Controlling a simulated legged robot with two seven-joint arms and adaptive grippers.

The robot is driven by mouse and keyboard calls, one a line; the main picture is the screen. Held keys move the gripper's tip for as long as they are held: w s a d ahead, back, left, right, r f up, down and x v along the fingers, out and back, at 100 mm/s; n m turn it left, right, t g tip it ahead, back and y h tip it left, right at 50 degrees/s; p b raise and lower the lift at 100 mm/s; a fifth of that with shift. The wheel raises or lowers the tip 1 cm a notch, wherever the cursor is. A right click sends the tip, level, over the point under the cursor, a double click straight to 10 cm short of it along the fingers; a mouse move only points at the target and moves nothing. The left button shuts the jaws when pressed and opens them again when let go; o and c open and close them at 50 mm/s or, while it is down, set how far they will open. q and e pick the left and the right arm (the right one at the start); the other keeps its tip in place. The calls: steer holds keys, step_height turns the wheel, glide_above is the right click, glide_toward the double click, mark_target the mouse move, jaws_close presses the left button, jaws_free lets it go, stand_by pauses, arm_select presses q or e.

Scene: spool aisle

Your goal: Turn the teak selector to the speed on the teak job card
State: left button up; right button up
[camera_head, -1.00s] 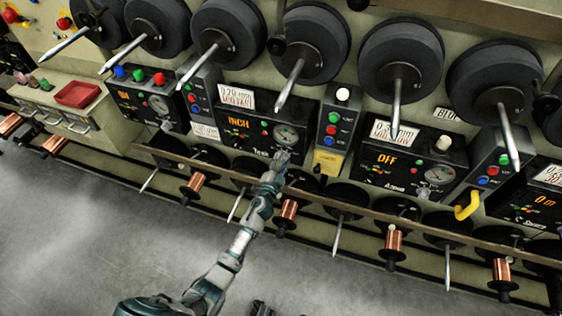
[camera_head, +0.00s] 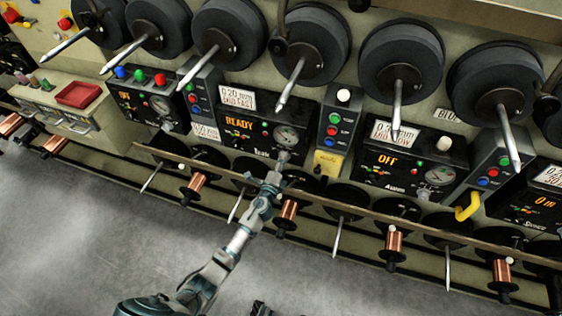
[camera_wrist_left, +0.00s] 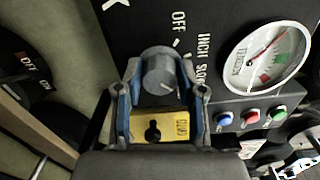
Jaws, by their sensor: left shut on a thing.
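The teak machine panel (camera_head: 262,128) is black, with an orange display (camera_head: 239,124) reading READY and a round gauge (camera_head: 286,136). Its white job card (camera_head: 237,98) reads 0.20 mm, with a red line that seems to end in FAST. My left gripper (camera_head: 280,163) is at the panel's lower edge. In the left wrist view, the grey round selector knob (camera_wrist_left: 160,72) sits between the two fingers of my left gripper (camera_wrist_left: 163,92), which is shut on it. OFF, INCH and SLOW show around the dial; other marks are hidden. My right gripper is not in view.
A yellow plate (camera_wrist_left: 160,127) with a dark keyhole-like part lies below the knob. Blue, red and green buttons (camera_wrist_left: 251,118) are to its right. A long rail (camera_head: 340,204) with copper spools runs below the panels. Spindles (camera_head: 288,92) jut out above.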

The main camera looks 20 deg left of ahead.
arm_select(q)
steer(key=shift+d+f+m, duration=0.1)
steer(key=shift+d+m, duration=0.05)
steer(key=shift+m, duration=0.65)
steer(key=shift+f, duration=0.1)
steer(key=o, duration=1.1)
steer(key=shift+o, duration=0.2)
steer(key=shift+w+d, duration=0.1)
steer(key=s, duration=1.2)
steer(key=shift+a, duration=0.2)
